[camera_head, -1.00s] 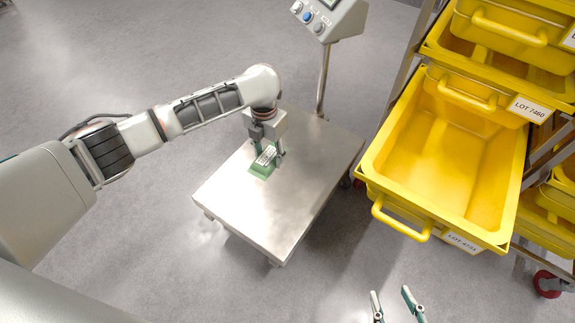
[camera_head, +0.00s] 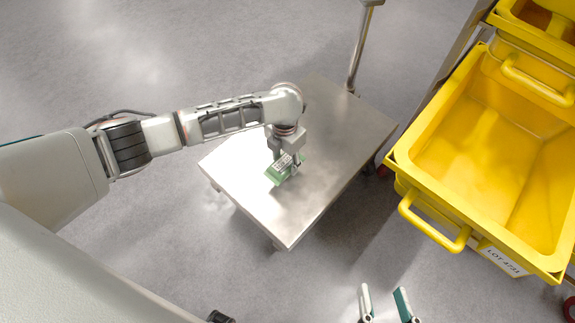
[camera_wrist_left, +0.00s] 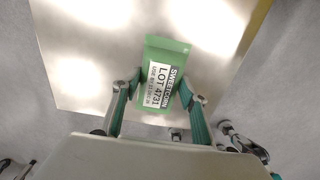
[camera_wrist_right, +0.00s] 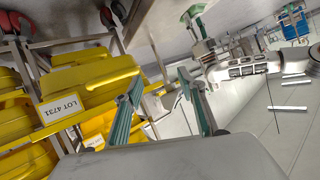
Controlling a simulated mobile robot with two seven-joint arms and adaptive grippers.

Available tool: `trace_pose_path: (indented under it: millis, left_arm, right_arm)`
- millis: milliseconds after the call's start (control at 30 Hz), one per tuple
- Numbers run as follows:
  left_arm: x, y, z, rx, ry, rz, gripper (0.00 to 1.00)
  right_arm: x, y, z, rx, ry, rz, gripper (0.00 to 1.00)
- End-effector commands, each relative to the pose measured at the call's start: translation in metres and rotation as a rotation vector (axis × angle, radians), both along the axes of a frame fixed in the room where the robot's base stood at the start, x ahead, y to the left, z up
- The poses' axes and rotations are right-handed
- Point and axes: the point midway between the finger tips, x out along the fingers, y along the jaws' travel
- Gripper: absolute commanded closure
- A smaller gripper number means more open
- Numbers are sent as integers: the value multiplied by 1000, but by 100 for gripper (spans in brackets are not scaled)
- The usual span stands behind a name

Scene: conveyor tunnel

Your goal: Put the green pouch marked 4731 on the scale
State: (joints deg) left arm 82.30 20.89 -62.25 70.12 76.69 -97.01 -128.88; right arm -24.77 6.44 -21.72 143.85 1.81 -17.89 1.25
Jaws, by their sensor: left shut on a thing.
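The green pouch (camera_head: 280,175) has a white label reading LOT 4731 in the left wrist view (camera_wrist_left: 165,72). My left gripper (camera_head: 288,160) is shut on the pouch, one finger on each side of it in the left wrist view (camera_wrist_left: 160,95). The pouch is over the steel platform of the scale (camera_head: 318,193), near its middle; I cannot tell whether it touches the surface. My right gripper (camera_head: 385,305) is open and empty at the bottom of the head view, in front of the scale; its fingers also show in the right wrist view (camera_wrist_right: 165,95).
An open, empty yellow bin (camera_head: 480,150) labelled LOT 4731 is pulled out from a rack right of the scale. Other yellow bins are above it. The scale's post (camera_head: 360,50) rises at the platform's back. Grey floor left of the scale is clear.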

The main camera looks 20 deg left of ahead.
Motion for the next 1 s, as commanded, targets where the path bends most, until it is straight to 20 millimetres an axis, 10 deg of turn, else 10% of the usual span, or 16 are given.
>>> trace_pose_path:
  millis: [300, 733, 767, 800, 1000]
  left_arm:
    - [-3, 0, -44, 1, 7, 1, 96]
    - [1, 0, -44, 1, -1, 1, 100]
    - [1, 0, -45, 1, -1, 1, 55]
    - [1, 0, -44, 0, -2, 1, 44]
    - [1, 0, -44, 0, -2, 0, 40]
  right_arm:
    - [-12, 21, -12, 163, 59, -46, 60]
    - [-9, 25, -7, 204, 55, -64, 60]
    - [-9, 25, -6, 207, 55, -67, 60]
    - [-9, 25, -6, 208, 54, -67, 60]
    - [-8, 25, -6, 208, 53, -67, 60]
